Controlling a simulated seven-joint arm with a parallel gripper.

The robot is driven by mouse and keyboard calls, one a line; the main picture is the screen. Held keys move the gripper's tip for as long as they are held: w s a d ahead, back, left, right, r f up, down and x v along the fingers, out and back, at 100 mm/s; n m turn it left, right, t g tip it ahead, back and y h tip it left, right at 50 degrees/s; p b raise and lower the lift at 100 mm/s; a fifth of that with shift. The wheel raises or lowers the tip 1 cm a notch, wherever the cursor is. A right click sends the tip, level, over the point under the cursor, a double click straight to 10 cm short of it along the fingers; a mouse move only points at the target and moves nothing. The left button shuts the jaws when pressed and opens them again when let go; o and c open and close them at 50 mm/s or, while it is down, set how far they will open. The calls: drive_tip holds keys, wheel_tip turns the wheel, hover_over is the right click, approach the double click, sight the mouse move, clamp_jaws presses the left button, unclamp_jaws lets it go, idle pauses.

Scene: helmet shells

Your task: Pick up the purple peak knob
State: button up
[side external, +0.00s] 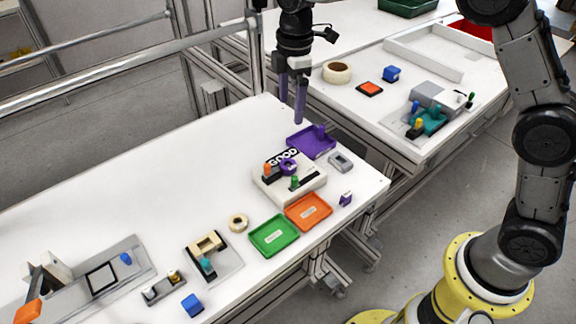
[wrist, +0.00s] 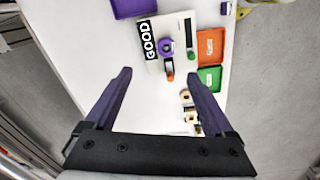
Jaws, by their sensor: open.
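Several purple things show, and I cannot tell for sure which is the peak knob. A small purple upright piece (side external: 321,131) stands in the purple tray (side external: 304,144). A small purple and white piece (side external: 345,198) stands near the table's front edge. My gripper (side external: 291,112) is open and empty above the table, behind the board and tray. In the wrist view its purple fingers (wrist: 160,73) are spread apart.
An orange knob (side external: 268,169) and a green knob (side external: 294,183) stand on the board close to the round purple piece. Orange (side external: 324,210) and green (side external: 262,242) trays lie in front. A grey piece (side external: 340,161) lies to the right. The table's left middle is clear.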

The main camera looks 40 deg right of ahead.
sight(288, 165)
drive_tip(key=shift+g, duration=0.3)
drive_tip(key=f, duration=1.1)
drive_tip(key=a+f, duration=0.1)
drive_tip(key=f, duration=0.4)
drive_tip(key=shift+s+f, duration=0.2)
drive_tip(key=shift+f, duration=0.15)
clamp_jaws()
drive_tip(key=shift+r, duration=0.1)
